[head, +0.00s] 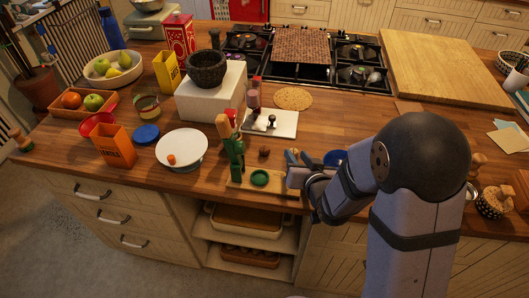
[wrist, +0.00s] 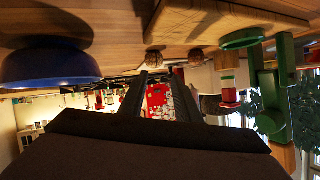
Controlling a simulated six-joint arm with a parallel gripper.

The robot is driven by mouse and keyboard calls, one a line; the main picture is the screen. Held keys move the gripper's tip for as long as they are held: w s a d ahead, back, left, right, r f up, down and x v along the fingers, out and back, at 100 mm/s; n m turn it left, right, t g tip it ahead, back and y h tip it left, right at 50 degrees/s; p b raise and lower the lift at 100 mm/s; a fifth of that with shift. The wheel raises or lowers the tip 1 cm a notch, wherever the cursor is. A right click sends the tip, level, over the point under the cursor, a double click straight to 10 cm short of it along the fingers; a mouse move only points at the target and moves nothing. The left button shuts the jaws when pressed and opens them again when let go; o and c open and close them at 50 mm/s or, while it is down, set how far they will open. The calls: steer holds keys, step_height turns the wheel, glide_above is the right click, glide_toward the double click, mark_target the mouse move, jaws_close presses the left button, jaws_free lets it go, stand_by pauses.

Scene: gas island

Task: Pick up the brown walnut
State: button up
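A small brown walnut (head: 264,151) lies on the wooden counter, behind the board (head: 237,183) and right of the green nutcracker figure (head: 232,150). The wrist view, which looks upside down, shows two round brown nuts, one (wrist: 153,60) near the fingertips and one (wrist: 196,56) to the right beside the board's edge. I cannot tell surely which is which across views. My gripper (head: 293,168) is low over the counter's front, right of the walnut. In the wrist view my gripper (wrist: 158,76) has its two fingers apart, with nothing visibly held between them.
A blue dish (head: 335,158) is close to the right of my gripper and looms left in the wrist view. A white board (head: 270,122) with small items stands behind.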

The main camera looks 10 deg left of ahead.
steer(key=y, duration=0.2)
glide_toward(264, 147)
steer(key=shift+s+d+f+t+b, duration=0.25)
steer(key=shift+s+d+t+b, duration=0.05)
steer(key=shift+s+d, duration=0.2)
steer(key=shift+s+a, duration=0.2)
steer(key=shift+a, duration=0.15)
steer(key=shift+r+p+x, duration=0.15)
steer(key=shift+p+x, duration=0.6)
steer(key=shift+x, duration=0.7)
steer(key=shift+r+p+x, duration=0.1)
steer(key=shift+p+x, duration=0.6)
steer(key=shift+x, duration=1.55)
steer(key=shift+d, duration=0.1)
steer(key=shift+c, duration=0.6)
steer(key=c, duration=0.5)
